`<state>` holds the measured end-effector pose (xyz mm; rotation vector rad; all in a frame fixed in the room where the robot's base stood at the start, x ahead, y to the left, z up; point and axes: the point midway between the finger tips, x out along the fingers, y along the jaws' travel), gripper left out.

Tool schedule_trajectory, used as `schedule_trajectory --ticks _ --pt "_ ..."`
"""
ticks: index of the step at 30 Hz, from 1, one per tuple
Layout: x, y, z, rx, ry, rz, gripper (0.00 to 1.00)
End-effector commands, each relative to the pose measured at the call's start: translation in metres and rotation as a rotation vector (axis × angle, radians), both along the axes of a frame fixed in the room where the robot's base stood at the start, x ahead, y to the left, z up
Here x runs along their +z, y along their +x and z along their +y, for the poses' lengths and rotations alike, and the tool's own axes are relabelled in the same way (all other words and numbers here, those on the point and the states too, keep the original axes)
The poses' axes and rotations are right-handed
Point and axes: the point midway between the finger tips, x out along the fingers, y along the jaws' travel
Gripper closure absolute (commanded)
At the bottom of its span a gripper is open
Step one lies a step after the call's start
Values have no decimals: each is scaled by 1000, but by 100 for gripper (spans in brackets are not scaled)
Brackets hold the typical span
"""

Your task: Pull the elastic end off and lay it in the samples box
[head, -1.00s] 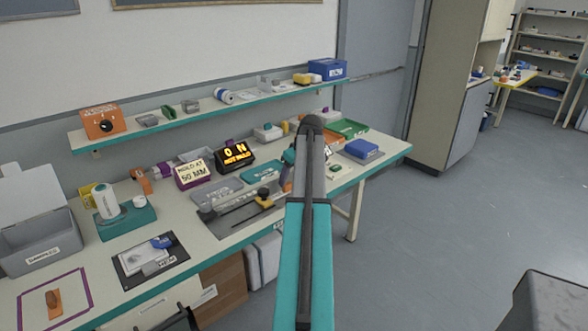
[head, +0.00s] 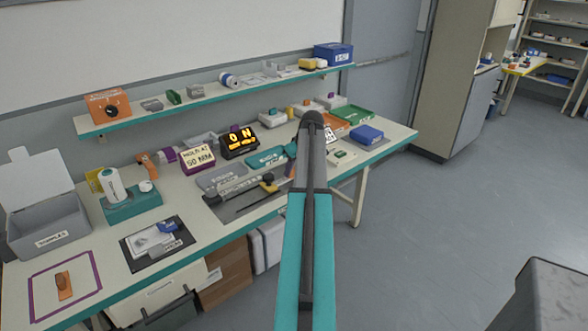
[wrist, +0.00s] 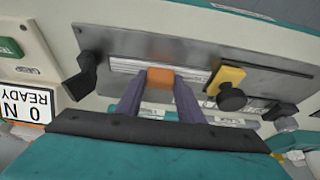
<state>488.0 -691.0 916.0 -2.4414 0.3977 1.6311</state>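The samples box (head: 48,228) is a grey bin with its lid up, at the left end of the bench in the head view. A grey metal fixture (wrist: 125,43) fills much of the wrist view, with a pale ribbed strip (wrist: 120,66) along it, apparently the elastic. An orange block (wrist: 160,78) sits over the strip, between the fingertips of my gripper (wrist: 160,86). The two dark purple fingers meet its sides with no gap showing. Whether the elastic's end is under the block is hidden. In the head view my arm hides the gripper.
A yellow clamp (wrist: 228,78) with a black knob stands close right of the fingers, and a black lever (wrist: 84,75) to the left. A black mat (head: 157,240) and a purple-outlined square (head: 64,284) lie near the samples box. A lit sign (head: 238,140) stands behind the fixture.

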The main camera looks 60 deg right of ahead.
Motion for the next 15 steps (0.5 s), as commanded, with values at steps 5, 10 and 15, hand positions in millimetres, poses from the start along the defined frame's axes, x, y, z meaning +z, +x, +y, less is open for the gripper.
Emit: schedule_trajectory --ticks 5,10,15 --pt "0 0 0 0 1 0 85" --pt "1 1 1 1 1 0 93" --pt "4 1 0 1 0 -1 93"
